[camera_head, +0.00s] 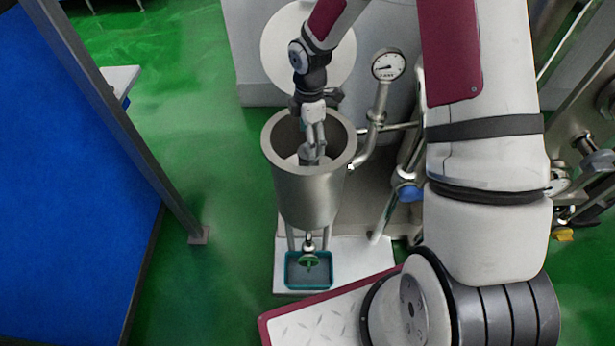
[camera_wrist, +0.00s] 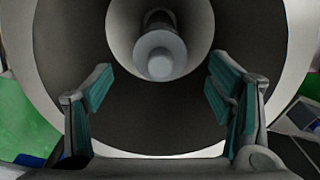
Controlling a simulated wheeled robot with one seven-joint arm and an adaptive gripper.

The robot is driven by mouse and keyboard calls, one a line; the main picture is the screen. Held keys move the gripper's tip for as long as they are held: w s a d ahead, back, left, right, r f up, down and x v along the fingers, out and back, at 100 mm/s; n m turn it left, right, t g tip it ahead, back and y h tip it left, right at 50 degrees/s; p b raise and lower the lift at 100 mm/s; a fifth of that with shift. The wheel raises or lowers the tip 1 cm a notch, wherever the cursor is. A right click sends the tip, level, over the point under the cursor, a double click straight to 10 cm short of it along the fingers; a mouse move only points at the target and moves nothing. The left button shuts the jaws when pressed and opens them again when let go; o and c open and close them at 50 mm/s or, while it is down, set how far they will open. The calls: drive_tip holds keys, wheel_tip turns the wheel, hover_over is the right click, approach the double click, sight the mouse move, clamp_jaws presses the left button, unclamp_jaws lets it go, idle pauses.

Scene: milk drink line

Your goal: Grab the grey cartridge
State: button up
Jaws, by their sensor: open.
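The grey cartridge (camera_wrist: 160,56) stands inside a round steel vessel, seen end-on in the wrist view, with its pale round top toward the camera. The steel vessel (camera_head: 308,190) stands open at the top in the head view. My gripper (camera_wrist: 158,88) is open, with its two teal-padded fingers apart on either side, below the cartridge in the wrist picture. Nothing is between the fingers. In the head view my gripper (camera_head: 314,140) reaches down into the vessel mouth, and a grey part that may be the cartridge top (camera_head: 309,155) shows near it.
A pressure gauge (camera_head: 388,65) on a pipe stands close to the right of the vessel. A teal tray (camera_head: 309,283) sits below it under a small valve (camera_head: 309,258). A blue panel (camera_head: 65,190) with a grey post stands at the left. Green floor is free between them.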

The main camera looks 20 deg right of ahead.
wheel_tip(320, 180, down, 8)
drive_tip(key=shift+f, duration=0.2)
idle(0.3)
drive_tip(key=c, duration=1.5)
drive_tip(key=shift+r, duration=0.1)
